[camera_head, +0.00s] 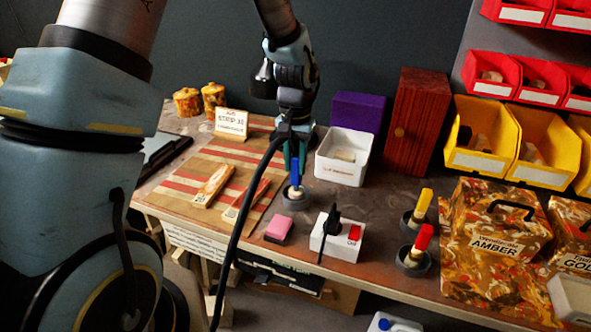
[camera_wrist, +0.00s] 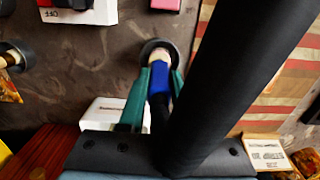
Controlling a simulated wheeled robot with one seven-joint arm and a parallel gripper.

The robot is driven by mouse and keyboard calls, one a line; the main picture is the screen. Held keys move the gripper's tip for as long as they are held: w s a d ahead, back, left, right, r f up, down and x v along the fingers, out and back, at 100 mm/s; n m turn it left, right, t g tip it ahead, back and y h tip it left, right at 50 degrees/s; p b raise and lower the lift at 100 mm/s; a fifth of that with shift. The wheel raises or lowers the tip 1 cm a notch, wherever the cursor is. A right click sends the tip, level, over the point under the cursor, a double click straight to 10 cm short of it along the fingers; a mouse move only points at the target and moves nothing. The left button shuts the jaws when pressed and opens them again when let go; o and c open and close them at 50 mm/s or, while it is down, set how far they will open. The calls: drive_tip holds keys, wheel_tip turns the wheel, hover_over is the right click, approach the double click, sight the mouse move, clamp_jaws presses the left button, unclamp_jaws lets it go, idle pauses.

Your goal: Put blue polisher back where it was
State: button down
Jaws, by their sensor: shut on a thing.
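The blue polisher (camera_head: 295,174) has a blue handle and a pale lower end. It stands about upright at a dark round cup (camera_head: 296,201) near the bench's front. My gripper (camera_head: 293,163) is above the cup, with its teal fingers shut on the blue handle. In the wrist view the blue handle (camera_wrist: 159,88) shows between the fingers, and the pale end lies over or inside the cup opening (camera_wrist: 150,46). I cannot tell whether it touches the cup's bottom. My black wrist part hides some of the handle there.
Yellow (camera_head: 422,206) and red (camera_head: 421,241) polishers stand in similar cups at right. A white switch box (camera_head: 345,247) and pink block (camera_head: 279,228) are in front. A white bin (camera_head: 342,172) stands just behind right. Wooden strips (camera_head: 213,186) lie left on a striped board.

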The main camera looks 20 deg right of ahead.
drive_tip(key=shift+f, duration=1.15)
drive_tip(key=shift+f, duration=0.1)
drive_tip(key=c, duration=0.6)
unclamp_jaws()
wheel_tip(320, 180, up, 12)
drive_tip(key=shift+w+r+b, duration=0.1)
drive_tip(key=shift+b, duration=0.8)
drive_tip(key=s+a+f+n+t, duration=0.1)
drive_tip(key=a+n, duration=0.2)
drive_tip(key=a, duration=1.2)
drive_tip(key=s+a+n, duration=0.2)
drive_tip(key=a+n, duration=0.2)
drive_tip(key=a, duration=1)
drive_tip(key=shift+s+a+f+t, duration=0.3)
drive_tip(key=shift+a+f+t, duration=0.05)
drive_tip(key=shift+t, duration=0.05)
